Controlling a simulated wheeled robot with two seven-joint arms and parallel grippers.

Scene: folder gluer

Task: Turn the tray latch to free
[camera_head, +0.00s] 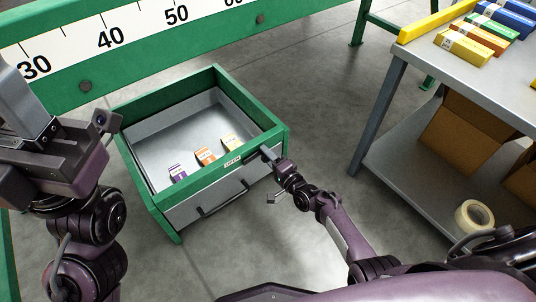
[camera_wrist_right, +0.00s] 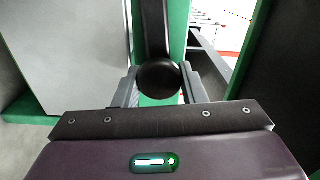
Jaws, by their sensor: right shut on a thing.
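The green-framed tray (camera_head: 215,185) has a grey front with a dark bar handle (camera_head: 222,198). The tray latch is a black lever with a rounded end (camera_wrist_right: 157,45) in the right wrist view. My right gripper (camera_head: 268,154) is at the right end of the tray's front. Its grey fingers (camera_wrist_right: 160,85) are on both sides of the lever's rounded end, shut on it. In the head view the gripper hides the latch. My left gripper (camera_head: 28,115) is at the left edge, away from the tray; its fingertips do not show clearly.
Several small cartons (camera_head: 206,156) lie in the tray. A small white label (camera_head: 233,161) is on its front rim. A green beam with a number scale (camera_head: 120,38) runs behind. At right stands a grey cart (camera_head: 440,75) with cartons, cardboard boxes and a tape roll (camera_head: 474,216). Floor between is clear.

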